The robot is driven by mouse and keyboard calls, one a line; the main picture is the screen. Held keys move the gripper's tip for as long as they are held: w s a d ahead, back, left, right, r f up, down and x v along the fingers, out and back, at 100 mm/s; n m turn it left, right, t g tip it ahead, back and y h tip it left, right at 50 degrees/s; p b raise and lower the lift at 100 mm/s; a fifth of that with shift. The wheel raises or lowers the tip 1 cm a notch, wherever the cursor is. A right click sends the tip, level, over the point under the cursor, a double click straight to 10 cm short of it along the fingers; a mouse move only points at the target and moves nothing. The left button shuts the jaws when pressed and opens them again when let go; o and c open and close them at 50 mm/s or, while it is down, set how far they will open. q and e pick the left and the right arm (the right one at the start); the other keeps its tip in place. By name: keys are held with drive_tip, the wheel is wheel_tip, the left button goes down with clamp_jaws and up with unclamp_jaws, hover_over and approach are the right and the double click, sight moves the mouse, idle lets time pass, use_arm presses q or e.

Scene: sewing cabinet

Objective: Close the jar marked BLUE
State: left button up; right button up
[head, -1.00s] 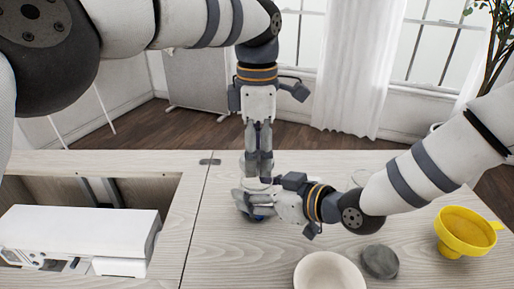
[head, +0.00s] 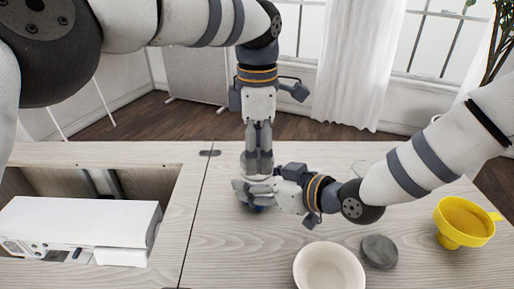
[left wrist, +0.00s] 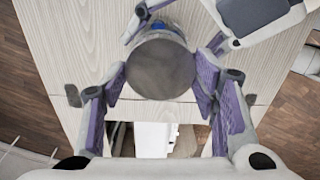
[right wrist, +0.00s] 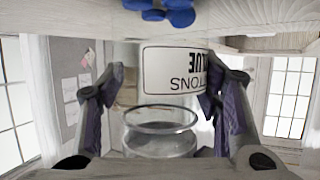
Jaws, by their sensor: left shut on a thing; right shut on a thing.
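The jar marked BLUE shows in the right wrist view, upside down, with its label (right wrist: 176,71) and blue buttons (right wrist: 160,12). In the head view blue (head: 257,209) shows low beneath my right gripper (head: 247,190), which is shut on the jar from the right. My left gripper (head: 258,168) points down just above it. In the left wrist view my left gripper is shut on a round grey lid (left wrist: 160,68), with the jar beneath it. A clear glass rim (right wrist: 162,112) shows beyond the label. I cannot tell whether lid and jar touch.
On the table (head: 230,250), a cream bowl (head: 329,270), a dark grey disc (head: 380,252) and a yellow funnel (head: 462,224) stand to the right. A white machine (head: 80,228) lies in the open well at left. The table's middle front is clear.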

use_arm(q)
drive_tip(key=shift+f, duration=0.55)
